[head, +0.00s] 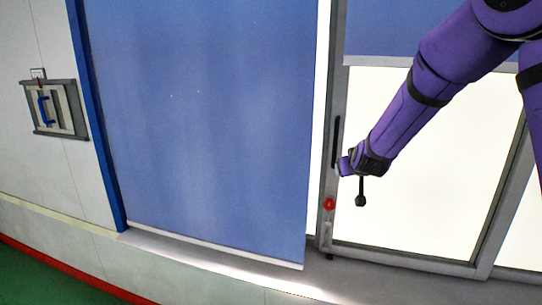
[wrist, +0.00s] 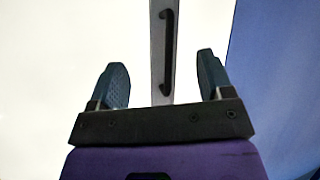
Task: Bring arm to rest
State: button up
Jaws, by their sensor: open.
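My purple arm reaches down and left from the upper right in the head view. Its end, my gripper (head: 345,166), is in front of the window's grey upright frame (head: 329,180). In the wrist view my gripper (wrist: 161,62) has its two blue-grey fingers wide apart, with nothing held between them. A black vertical handle (wrist: 168,52) on a grey upright shows beyond the gap between the fingers. The same handle shows in the head view (head: 336,140), just above and left of my gripper. I cannot tell the exact distance between them.
A large blue blind (head: 205,130) covers the window left of the upright. A red round item (head: 329,204) is on the upright below my gripper. A grey panel with a blue handle (head: 55,108) hangs on the left wall. A sill (head: 215,258) runs below.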

jog(key=s+d+r+g+y, duration=0.1)
jog(key=s+d+r+g, duration=0.1)
jog(key=s+r, duration=0.65)
jog(key=s+d+r+g+y, duration=0.1)
jog(key=s+r, duration=0.2)
jog(key=s, duration=1)
jog(key=s+d+g, duration=0.1)
jog(key=s+g, duration=0.1)
jog(key=s, duration=0.9)
jog(key=s+d+m+g+h, duration=0.1)
jog(key=s+d, duration=0.1)
jog(key=s, duration=0.9)
jog(key=shift+s+d+g, duration=0.15)
jog(key=shift+s+g, duration=0.05)
jog(key=shift+g, duration=0.2)
jog(key=shift+r, duration=0.1)
